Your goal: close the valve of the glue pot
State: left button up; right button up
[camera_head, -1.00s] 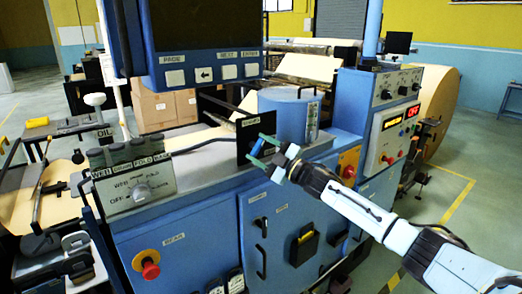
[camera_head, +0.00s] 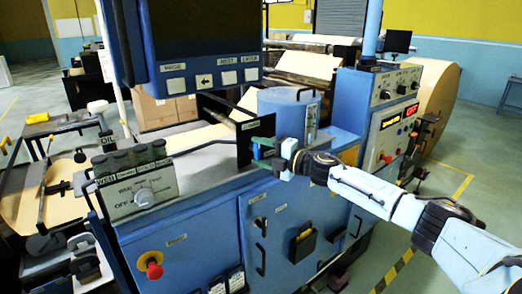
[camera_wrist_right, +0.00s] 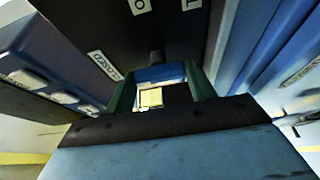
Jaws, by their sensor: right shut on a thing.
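The glue pot (camera_head: 284,112) is a blue cylinder on top of the blue machine in the head view. A black labelled plate (camera_head: 247,146) stands upright in front of it. My right gripper (camera_head: 264,151) is at the plate's right side, just in front of the pot, with its green fingers turned to the left. In the right wrist view, a blue piece (camera_wrist_right: 160,73) with a dark stem sits between the fingers of my right gripper (camera_wrist_right: 160,88), which is shut on it. It appears to be the valve handle; the gripper hides most of it in the head view. My left gripper is out of view.
A selector panel (camera_head: 140,190) stands left on the machine top. A screen unit (camera_head: 205,70) hangs above. A control box (camera_head: 390,125) stands to the right, behind my right arm. A red button (camera_head: 154,270) is on the front face. Floor is free to the right.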

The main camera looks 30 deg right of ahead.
dwell(0.5)
jog(key=o, duration=1)
jog(key=shift+b+v, duration=2.25)
jog(key=shift+v, duration=4.5)
